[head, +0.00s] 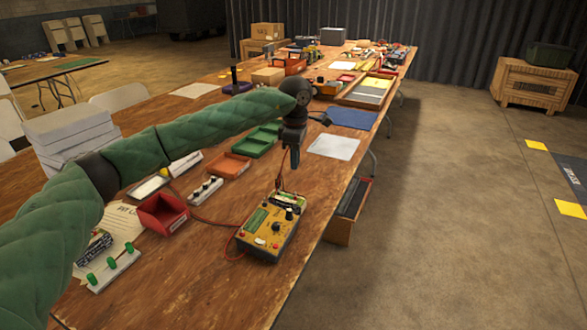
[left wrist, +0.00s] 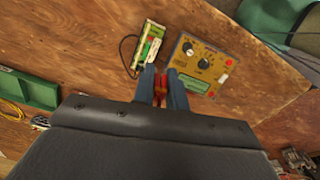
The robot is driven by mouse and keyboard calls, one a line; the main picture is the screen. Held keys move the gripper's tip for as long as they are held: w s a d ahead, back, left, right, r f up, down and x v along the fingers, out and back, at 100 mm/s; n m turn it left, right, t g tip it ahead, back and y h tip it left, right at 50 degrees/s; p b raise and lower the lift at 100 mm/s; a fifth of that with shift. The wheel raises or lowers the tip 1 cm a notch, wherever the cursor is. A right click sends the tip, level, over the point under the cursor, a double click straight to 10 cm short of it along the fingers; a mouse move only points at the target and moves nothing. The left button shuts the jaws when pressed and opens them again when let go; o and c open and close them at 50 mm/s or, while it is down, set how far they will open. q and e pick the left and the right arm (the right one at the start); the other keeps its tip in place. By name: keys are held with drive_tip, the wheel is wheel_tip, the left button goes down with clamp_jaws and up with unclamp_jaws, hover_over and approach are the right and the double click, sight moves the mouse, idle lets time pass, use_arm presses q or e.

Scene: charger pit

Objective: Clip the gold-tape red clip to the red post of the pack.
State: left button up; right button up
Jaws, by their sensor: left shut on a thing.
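The yellow charger (head: 268,234) with a green display and knobs sits near the table's right edge; it also shows in the left wrist view (left wrist: 203,62). The small pack (head: 288,201) stands just behind it, green and white in the left wrist view (left wrist: 148,46). My left gripper (head: 294,160) points down above the pack. In the left wrist view its fingers (left wrist: 163,82) are shut on a red clip (left wrist: 160,91), close to the pack's near end. The clip's gold tape and contact with a post cannot be made out. My right gripper is out of view.
A red bin (head: 162,214), a white strip with knobs (head: 206,190), an orange tray (head: 229,165) and a green tray (head: 262,140) stand left of the charger. A red lead runs across the wood to the charger.

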use_arm(q)
drive_tip(key=shift+w+d+f+m+b, duration=0.1)
drive_tip(key=shift+w+f+m+b, duration=0.3)
drive_tip(key=shift+f+b, duration=0.3)
drive_tip(key=shift+w+a+f+m+b, duration=0.1)
drive_tip(key=shift+w+f+m+b, duration=0.25)
drive_tip(key=shift+f, duration=0.5)
drive_tip(key=shift+w+d+f+m+b, duration=0.1)
drive_tip(key=shift+w+f+m+b, duration=0.15)
drive_tip(key=shift+f+m+b, duration=0.35)
drive_tip(key=shift+f, duration=0.4)
drive_tip(key=shift+f+b, duration=2)
drive_tip(key=shift+f, duration=1.3)
drive_tip(key=shift+f+b, duration=0.2)
drive_tip(key=shift+b, duration=0.3)
drive_tip(key=o, duration=0.8)
drive_tip(key=shift+o, duration=0.2)
